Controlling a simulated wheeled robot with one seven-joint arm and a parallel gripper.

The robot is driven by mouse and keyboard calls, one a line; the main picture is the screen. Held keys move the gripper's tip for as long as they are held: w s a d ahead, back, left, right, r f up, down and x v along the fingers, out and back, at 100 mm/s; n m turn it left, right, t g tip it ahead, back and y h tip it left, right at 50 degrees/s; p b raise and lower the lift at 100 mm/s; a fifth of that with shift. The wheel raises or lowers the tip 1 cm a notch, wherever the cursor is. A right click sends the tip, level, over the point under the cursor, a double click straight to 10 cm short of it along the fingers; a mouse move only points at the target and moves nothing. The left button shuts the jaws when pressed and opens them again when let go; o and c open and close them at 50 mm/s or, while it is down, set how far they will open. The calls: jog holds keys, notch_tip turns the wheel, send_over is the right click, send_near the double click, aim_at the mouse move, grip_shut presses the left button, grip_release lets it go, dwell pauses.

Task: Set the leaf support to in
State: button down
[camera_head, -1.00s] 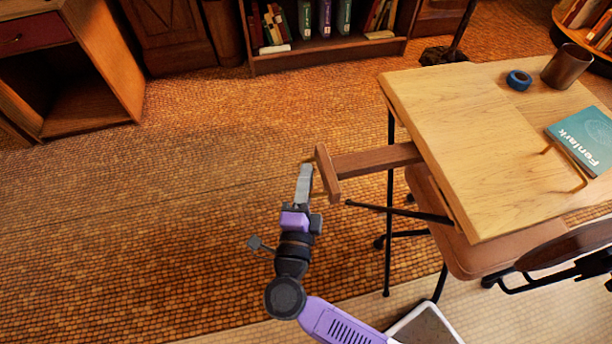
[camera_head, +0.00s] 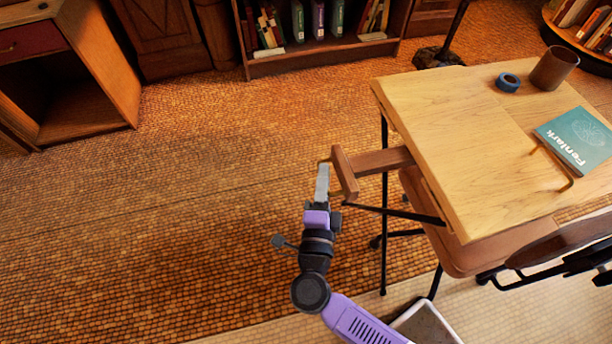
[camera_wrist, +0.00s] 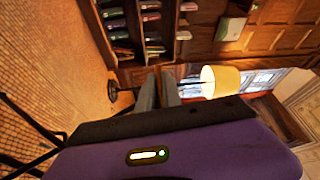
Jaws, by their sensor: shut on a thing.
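The leaf support (camera_head: 380,162) is a brown wooden bar with a crosspiece at its outer end. It sticks out from under the left edge of the pale wooden drafting board (camera_head: 440,125), partly drawn out. A small brass pull shows at the crosspiece's outer face. My gripper (camera_head: 323,170) is at this outer face, shut on the leaf support's pull. The fingers hide part of the pull. In the wrist view the two fingers (camera_wrist: 159,90) show close together, and I cannot make out the support there.
A blue tape roll (camera_head: 508,82), a brown cup (camera_head: 554,67) and a teal book (camera_head: 575,140) lie on the board. A brown chair seat (camera_head: 470,257) and black legs are below it. A bookshelf (camera_head: 320,55) stands behind. The floor to the left is clear.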

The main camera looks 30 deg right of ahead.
aim_at(392, 163)
jog(key=s+d, duration=0.1)
jog(key=d, duration=0.4)
jog(key=s+d+p, duration=0.1)
jog(key=s+d, duration=0.1)
jog(key=d, duration=0.3)
jog(key=s+d+p, duration=0.1)
jog(key=s+d, duration=0.1)
jog(key=d, duration=0.3)
jog(key=shift+s+d, duration=0.1)
jog(key=shift+d, duration=0.35)
jog(key=c, duration=1.6)
grip_release()
jog(key=shift+o, duration=0.4)
jog(key=v, duration=0.7)
jog(key=shift+s+a, duration=0.25)
jog(key=shift+a, duration=0.05)
jog(key=shift+f, duration=0.1)
